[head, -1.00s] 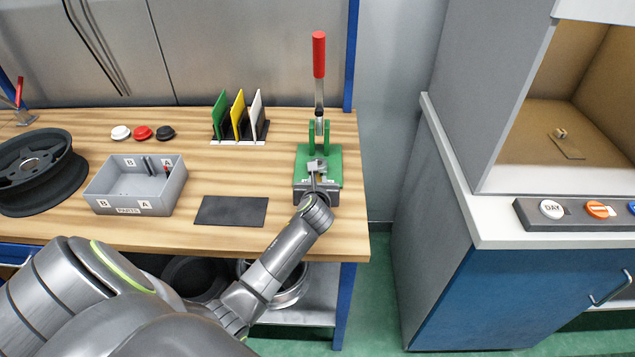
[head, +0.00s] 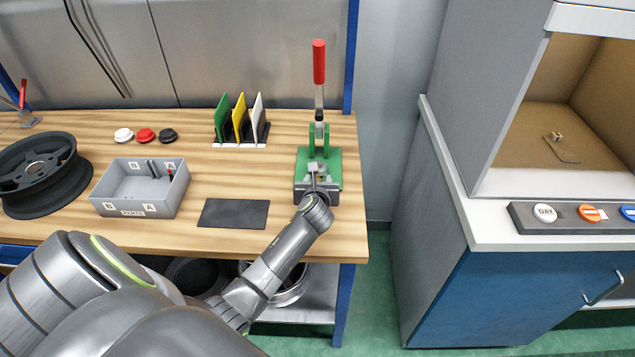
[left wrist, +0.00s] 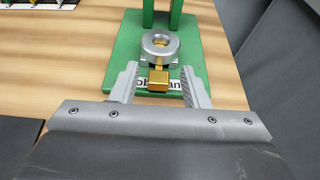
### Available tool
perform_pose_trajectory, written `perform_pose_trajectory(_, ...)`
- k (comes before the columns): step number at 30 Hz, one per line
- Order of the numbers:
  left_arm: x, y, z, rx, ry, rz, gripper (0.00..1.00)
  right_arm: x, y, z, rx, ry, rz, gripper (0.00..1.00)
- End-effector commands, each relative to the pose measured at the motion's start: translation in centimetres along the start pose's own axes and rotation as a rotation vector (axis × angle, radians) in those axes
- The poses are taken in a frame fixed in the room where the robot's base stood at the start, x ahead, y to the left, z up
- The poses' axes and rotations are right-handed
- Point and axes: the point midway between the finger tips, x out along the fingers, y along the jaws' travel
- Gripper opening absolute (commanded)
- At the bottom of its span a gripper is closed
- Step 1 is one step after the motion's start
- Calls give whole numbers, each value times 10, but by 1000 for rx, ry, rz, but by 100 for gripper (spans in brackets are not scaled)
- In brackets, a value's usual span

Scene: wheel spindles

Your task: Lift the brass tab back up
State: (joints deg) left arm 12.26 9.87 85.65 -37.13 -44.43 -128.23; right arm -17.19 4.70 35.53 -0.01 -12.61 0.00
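The brass tab (left wrist: 158,80) shows in the left wrist view as a small gold block. It sticks out toward me from under a round silver ring (left wrist: 160,45) on the green press base (left wrist: 192,42). My left gripper (left wrist: 158,86) is open, with one finger on each side of the tab and a gap to both. In the head view my left gripper (head: 317,174) is over the front of the green press (head: 334,160), and I cannot make out the tab there. My right gripper is in neither view.
The press lever with a red handle (head: 319,62) stands upright behind. A dark mat (head: 234,213) and a grey parts box (head: 110,203) lie to the left. Coloured upright plates (head: 240,118) stand at the back. The bench's right edge is close to the press.

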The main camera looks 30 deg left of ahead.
Motion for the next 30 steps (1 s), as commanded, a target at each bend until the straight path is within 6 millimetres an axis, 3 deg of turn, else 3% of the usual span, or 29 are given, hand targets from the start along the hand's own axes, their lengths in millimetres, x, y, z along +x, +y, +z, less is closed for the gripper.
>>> perform_pose_trajectory(9, -1, 0, -2, 0, 5, 1, 44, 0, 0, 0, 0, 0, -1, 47)
perform_pose_trajectory(14, -13, 0, -2, -2, 5, 0, 44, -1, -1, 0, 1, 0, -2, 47)
perform_pose_trajectory(30, -111, 0, -3, -6, 7, 1, 44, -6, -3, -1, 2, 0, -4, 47)
